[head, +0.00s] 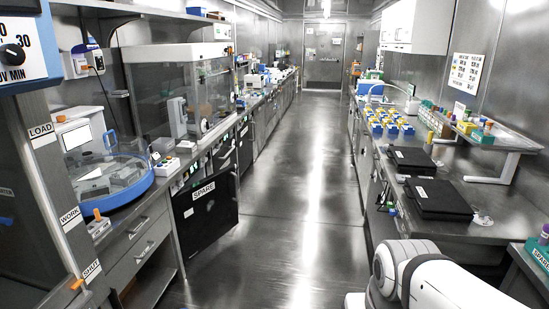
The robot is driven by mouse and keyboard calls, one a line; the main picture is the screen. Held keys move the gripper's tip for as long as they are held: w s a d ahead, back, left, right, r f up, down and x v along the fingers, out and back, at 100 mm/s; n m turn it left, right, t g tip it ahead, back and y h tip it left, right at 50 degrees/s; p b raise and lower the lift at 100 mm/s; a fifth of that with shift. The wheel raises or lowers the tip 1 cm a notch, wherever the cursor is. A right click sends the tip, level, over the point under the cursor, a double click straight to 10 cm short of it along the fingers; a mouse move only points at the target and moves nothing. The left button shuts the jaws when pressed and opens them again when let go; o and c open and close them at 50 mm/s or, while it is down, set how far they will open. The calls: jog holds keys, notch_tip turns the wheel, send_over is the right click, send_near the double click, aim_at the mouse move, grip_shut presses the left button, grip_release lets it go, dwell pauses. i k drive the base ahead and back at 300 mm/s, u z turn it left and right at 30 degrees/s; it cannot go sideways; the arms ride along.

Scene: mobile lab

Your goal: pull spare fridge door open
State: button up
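The spare fridge door (212,219) is a black panel with a white "SPARE" label (203,191) near its top. It is low in the left-hand row of units, left of the aisle. It appears to stand ajar, its far edge out into the aisle and its outer face towards me. The fridge inside is hidden behind it. My white arm shows at the lower right, across the aisle from the door. My gripper is out of view.
The aisle floor (290,235) is clear to the far door (325,57). A round blue-rimmed machine (147,189) and a glass enclosure (209,85) stand on the left. Black cases (438,199) lie on the right bench. Another "SPARE" label (540,259) is at the right edge.

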aim_at(205, 210)
jog(key=u, duration=0.45)
jog(key=i, duration=3.3)
jog(key=z, duration=0.35)
jog(key=i, duration=1)
jog(key=z, duration=0.25)
